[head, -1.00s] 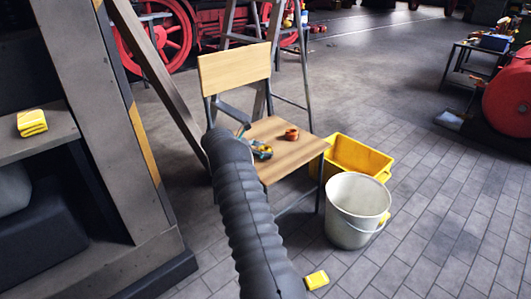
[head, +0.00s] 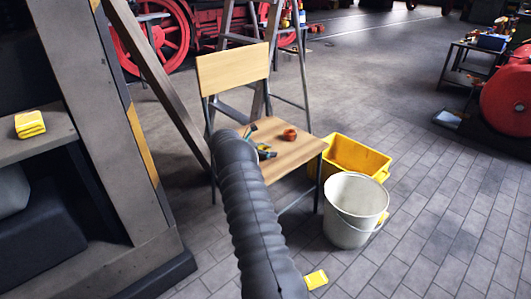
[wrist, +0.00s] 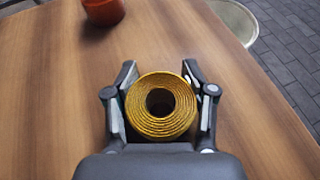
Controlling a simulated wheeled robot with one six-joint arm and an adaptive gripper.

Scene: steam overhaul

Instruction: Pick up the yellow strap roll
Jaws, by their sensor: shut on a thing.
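The yellow strap roll (wrist: 160,105) is a coiled band with a dark round hole, seen end-on in the wrist view. My gripper (wrist: 160,92) is shut on it, with one finger against each side. The wooden chair seat (wrist: 60,90) is beneath the roll; I cannot tell whether the roll touches it.
A white bucket (head: 352,220) and a yellow crate (head: 350,157) stand right of the chair. A yellow block (head: 316,279) lies on the floor.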

